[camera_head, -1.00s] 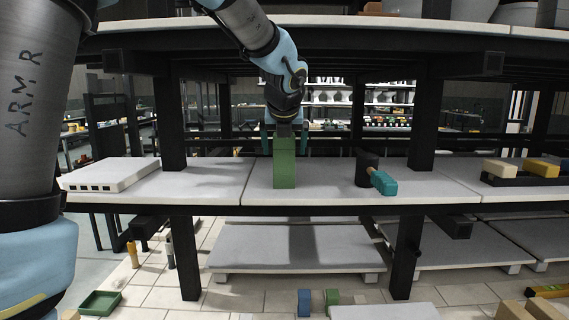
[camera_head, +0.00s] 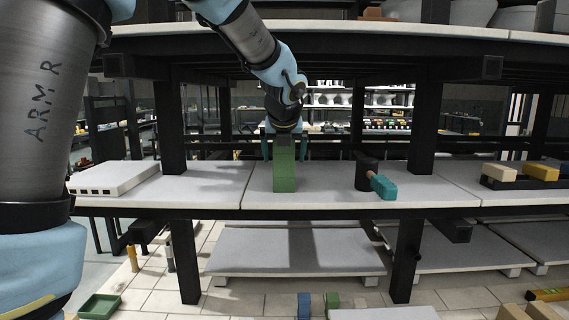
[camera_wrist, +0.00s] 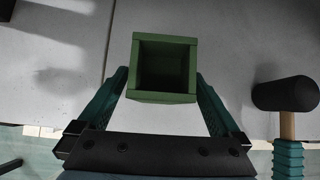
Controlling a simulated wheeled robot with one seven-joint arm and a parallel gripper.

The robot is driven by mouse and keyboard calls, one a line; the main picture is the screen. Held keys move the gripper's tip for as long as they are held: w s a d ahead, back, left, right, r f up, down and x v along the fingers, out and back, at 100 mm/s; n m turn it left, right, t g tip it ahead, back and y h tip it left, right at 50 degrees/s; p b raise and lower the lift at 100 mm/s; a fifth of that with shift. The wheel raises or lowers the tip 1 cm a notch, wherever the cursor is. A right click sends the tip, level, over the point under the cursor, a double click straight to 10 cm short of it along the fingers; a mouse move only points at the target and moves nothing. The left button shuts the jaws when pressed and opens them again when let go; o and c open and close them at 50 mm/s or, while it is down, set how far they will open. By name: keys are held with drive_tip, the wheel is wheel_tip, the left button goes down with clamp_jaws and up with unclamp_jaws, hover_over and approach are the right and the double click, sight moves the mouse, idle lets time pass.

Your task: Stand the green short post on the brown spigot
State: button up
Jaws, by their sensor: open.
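The green short post (camera_head: 284,168) stands upright on the pale shelf slab in the head view. In the wrist view the post (camera_wrist: 163,98) is a hollow square tube with a dark open end facing the camera. My gripper (camera_wrist: 161,80) is open, with one teal finger on each side of the post and a visible gap on both sides. In the head view my gripper (camera_head: 285,148) is at the post's upper part, coming from above. The brown spigot cannot be made out in either view.
A black-headed mallet with a teal handle (camera_head: 383,187) lies right of the post. A white slotted slab (camera_head: 113,178) lies at the left. Coloured blocks (camera_head: 540,171) sit at the far right. Dark uprights (camera_head: 424,128) and an upper shelf (camera_head: 330,27) frame the space.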

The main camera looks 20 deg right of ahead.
drive_tip(key=shift+p, duration=0.45)
idle(0.4)
drive_tip(key=shift+c, duration=0.2)
clamp_jaws()
drive_tip(key=shift+r, duration=0.1)
idle(0.4)
